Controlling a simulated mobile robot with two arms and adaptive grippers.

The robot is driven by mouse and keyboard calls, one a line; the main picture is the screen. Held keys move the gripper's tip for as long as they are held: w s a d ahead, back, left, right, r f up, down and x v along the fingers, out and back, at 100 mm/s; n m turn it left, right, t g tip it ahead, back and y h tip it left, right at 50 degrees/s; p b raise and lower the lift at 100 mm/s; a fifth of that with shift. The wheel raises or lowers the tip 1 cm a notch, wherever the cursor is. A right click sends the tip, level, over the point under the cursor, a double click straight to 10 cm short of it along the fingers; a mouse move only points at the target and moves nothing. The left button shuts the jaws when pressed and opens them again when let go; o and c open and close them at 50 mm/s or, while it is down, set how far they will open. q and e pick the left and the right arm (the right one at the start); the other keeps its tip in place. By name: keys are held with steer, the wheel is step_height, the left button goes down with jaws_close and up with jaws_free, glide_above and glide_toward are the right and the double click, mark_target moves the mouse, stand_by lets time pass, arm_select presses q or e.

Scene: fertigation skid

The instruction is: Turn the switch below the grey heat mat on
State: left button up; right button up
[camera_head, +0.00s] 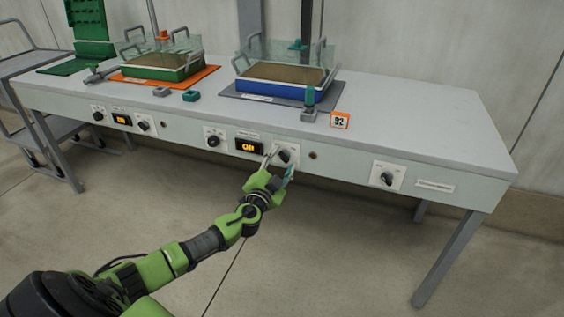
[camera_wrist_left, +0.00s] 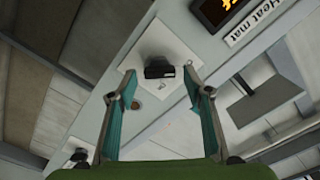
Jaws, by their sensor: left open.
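The grey heat mat (camera_head: 232,92) lies on the bench under a blue-based tray (camera_head: 285,87). Below it, the bench's front panel has an orange display (camera_head: 249,147), which appears to read "Off". A dark rotary switch (camera_head: 284,156) sits on a white plate right of that display. My left gripper (camera_head: 280,162) is open in front of this switch and partly covers its plate. In the left wrist view the switch knob (camera_wrist_left: 159,67) lies between the fingertips of my left gripper (camera_wrist_left: 159,79), just ahead; contact cannot be told. My right gripper is out of view.
Another dark knob (camera_head: 213,141) is left of the display, and a separate knob (camera_head: 387,178) is farther right. An orange mat (camera_head: 211,74) with a green tray (camera_head: 160,69) has its own controls on the left. The floor before the bench is clear.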

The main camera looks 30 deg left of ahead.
arm_select(q)
steer(key=c, duration=1.1)
